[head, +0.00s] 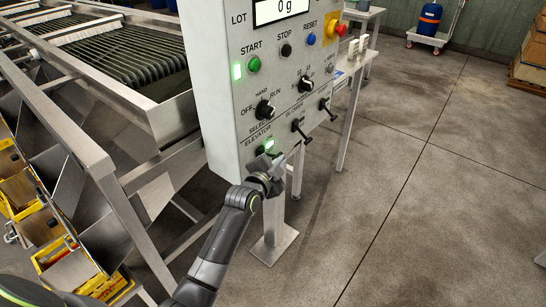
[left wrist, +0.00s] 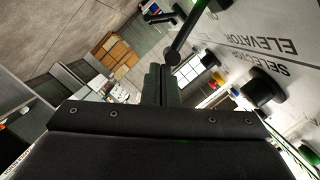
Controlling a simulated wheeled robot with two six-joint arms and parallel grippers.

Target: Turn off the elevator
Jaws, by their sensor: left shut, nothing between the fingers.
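The grey control panel (head: 222,90) stands in the middle of the head view. In the left wrist view, the fingers (left wrist: 163,75) are together just by the ball end of a black lever (left wrist: 178,45), near the upside-down ELEVATOR label. I cannot tell whether they touch. My right gripper is not in view.
Two more black levers (head: 301,130) (head: 326,108) stick out to the right. The selector knob (head: 265,110) is above, with green START (head: 254,65) higher up. A metal frame (head: 120,210) stands at left.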

